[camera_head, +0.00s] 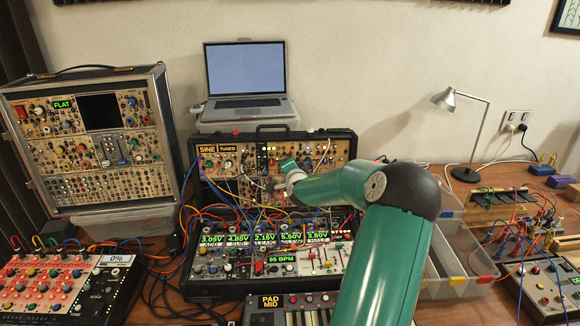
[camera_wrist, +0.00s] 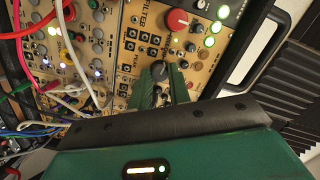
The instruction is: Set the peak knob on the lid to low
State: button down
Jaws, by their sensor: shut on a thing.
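The lid (camera_head: 342,143) of the open black synth case stands upright at the back of the desk, with tan module panels and small displays reading SINE and TUNED. My gripper (camera_head: 284,175) is at the middle of the lid; its fingertips are too small there to make out. In the wrist view my gripper (camera_wrist: 163,80) has its two green fingers on either side of a dark grey knob (camera_wrist: 160,70) and is shut on it. The knob sits on a tan panel marked FILTER. I cannot read its setting, and the fingers hide part of its surroundings.
A large red knob (camera_wrist: 178,20) and lit green buttons sit near the held knob. Patch cables (camera_wrist: 67,75) crowd the panel's left side. A laptop (camera_head: 245,75) stands behind the lid, another synth case (camera_head: 90,140) at left, and a lamp (camera_head: 470,135) at right.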

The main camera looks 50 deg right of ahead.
jog(key=shift+w+r+n, duration=0.1)
jog(key=shift+n, duration=0.8)
jog(key=c, duration=1.3)
grip_release()
jog(key=shift+a, duration=0.1)
jog(key=v, duration=1.3)
jog(key=shift+s+a+r, duration=0.2)
jog(key=shift+s, duration=0.1)
jog(key=shift+w, duration=0.1)
